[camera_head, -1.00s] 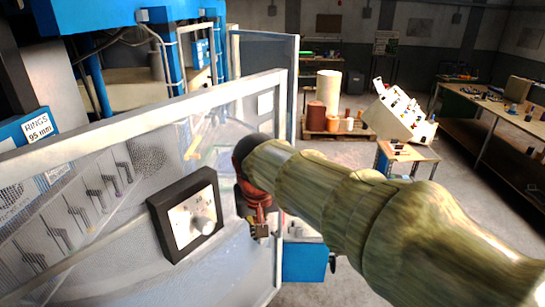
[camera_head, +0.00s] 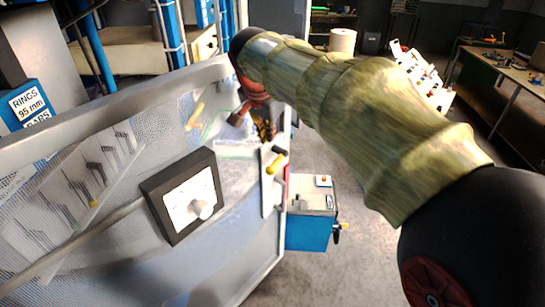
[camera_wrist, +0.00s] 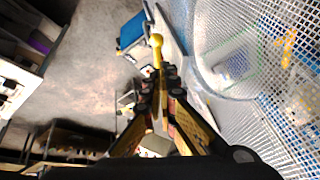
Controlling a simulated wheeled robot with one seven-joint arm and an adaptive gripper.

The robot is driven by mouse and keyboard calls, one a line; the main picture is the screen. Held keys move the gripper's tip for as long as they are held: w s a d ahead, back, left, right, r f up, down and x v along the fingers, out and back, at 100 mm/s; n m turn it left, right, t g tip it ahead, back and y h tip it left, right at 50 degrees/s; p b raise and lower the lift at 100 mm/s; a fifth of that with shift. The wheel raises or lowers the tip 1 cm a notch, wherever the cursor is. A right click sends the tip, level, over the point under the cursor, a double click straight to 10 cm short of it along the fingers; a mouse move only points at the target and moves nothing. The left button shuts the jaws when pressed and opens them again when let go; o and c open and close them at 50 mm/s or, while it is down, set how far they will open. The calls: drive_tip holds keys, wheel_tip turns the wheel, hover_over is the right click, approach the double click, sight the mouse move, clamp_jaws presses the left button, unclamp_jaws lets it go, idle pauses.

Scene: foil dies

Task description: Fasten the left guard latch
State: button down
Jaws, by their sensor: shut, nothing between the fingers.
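The guard (camera_head: 120,100) is a grey-framed mesh panel across the left and middle of the head view. A latch with a yellow and black handle (camera_head: 275,165) sits on a pale plate at the guard's right edge. A yellow knob, apparently this handle, shows in the wrist view (camera_wrist: 156,42), just beyond my fingertips. My gripper (camera_head: 267,136) is just above the latch in the head view, beside the mesh. In the wrist view my gripper (camera_wrist: 170,80) is shut and empty, pointing toward the knob. Whether it touches the handle, and whether the latch is engaged, I cannot tell.
A black-framed dial box (camera_head: 184,196) is fixed on the guard, left of the latch. A blue and grey box (camera_head: 310,228) stands low beyond the guard's right edge. Open floor (camera_head: 350,270) lies to the right, with workbenches (camera_head: 500,95) farther back.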

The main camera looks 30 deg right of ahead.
sight(272, 166)
drive_tip(key=p+x, duration=0.2)
drive_tip(key=x, duration=1.2)
drive_tip(key=shift+f+b, duration=0.25)
drive_tip(key=shift+b, duration=0.25)
drive_tip(key=shift+f+b, duration=0.1)
drive_tip(key=shift+b, duration=0.25)
drive_tip(key=shift+s, duration=0.1)
drive_tip(key=shift+h+b, duration=0.4)
drive_tip(key=shift+b, duration=0.1)
